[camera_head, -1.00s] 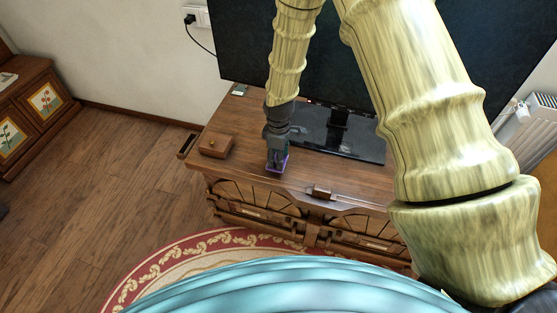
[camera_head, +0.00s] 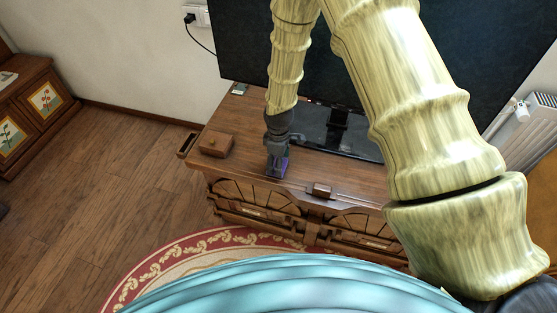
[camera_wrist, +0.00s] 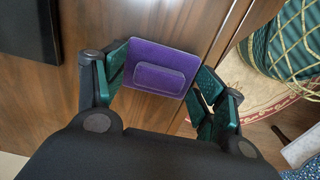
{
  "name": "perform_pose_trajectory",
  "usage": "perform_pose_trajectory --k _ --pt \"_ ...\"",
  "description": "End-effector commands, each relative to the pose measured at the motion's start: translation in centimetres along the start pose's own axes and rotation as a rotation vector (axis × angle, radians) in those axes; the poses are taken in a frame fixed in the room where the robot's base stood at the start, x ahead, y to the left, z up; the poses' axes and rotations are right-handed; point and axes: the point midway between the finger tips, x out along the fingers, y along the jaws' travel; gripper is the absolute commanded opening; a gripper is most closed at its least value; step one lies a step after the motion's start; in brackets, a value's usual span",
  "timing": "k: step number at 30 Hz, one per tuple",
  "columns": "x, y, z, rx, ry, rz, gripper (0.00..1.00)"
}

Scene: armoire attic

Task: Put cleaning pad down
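The cleaning pad is a flat purple rectangle with a raised block on top (camera_wrist: 160,76). It lies flat on the wooden TV cabinet (camera_head: 340,172), close to its front edge. In the head view a sliver of the pad (camera_head: 284,166) shows beside my gripper (camera_head: 275,172), which hides the rest. In the wrist view my gripper (camera_wrist: 163,85) has its green fingers spread to either side of the pad, with gaps between them and the raised block. I cannot tell whether a finger touches the pad's outer edges.
A small wooden box (camera_head: 216,145) stands left of my gripper on the cabinet. A television (camera_head: 350,60) on a dark stand is behind. A small block (camera_head: 320,190) is at the front edge to the right. A red patterned rug (camera_head: 190,255) lies below.

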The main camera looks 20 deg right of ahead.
Motion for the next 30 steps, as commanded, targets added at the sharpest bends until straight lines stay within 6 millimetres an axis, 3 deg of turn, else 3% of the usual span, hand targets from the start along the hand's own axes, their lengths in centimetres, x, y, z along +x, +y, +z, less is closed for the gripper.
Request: perform_pose_trajectory --k 11,30 --pt "-1.1 0.1 -0.1 0.001 0.001 0.001 0.70" --pt "-9.8 0.0 0.0 0.000 0.001 0.001 0.70"
